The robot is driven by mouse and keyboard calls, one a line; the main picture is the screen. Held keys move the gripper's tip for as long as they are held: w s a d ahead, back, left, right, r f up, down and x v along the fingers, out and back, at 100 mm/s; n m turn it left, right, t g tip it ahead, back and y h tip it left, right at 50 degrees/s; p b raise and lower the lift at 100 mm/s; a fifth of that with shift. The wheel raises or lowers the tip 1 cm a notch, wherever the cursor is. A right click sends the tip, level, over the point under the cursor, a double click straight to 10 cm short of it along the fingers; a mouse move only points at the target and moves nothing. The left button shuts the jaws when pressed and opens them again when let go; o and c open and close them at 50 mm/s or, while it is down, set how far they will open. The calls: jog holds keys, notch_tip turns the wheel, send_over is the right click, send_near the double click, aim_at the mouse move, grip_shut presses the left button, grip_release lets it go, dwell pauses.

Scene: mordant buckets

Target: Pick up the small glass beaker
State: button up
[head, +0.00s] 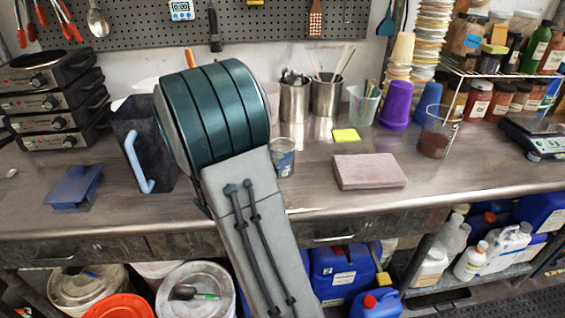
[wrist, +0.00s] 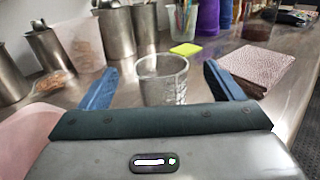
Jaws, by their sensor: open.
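The small glass beaker (wrist: 163,79) is clear, empty-looking and upright on the metal bench. In the wrist view it shows between the two blue fingers of my gripper (wrist: 160,69), with a gap on each side. Its bottom is partly hidden by my gripper's body. My gripper is open and holds nothing.
A pink block (head: 368,171) and a yellow note pad (head: 346,135) lie right of the beaker. Metal canisters (head: 294,103) stand behind it. A dark jug (head: 141,140) with a light blue handle stands left. A larger beaker (head: 437,130) with reddish contents stands farther right.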

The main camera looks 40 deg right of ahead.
jog(key=f, duration=0.5)
jog(key=shift+w+d+f, duration=0.15)
jog(key=shift+d+f, duration=0.2)
jog(key=shift+d, duration=0.05)
jog(key=x, duration=0.6)
jog(key=shift+w+d, duration=0.1)
jog(key=shift+d, duration=0.25)
jog(key=c, duration=1.1)
jog(key=shift+c, duration=0.9)
jog(key=shift+r, duration=0.25)
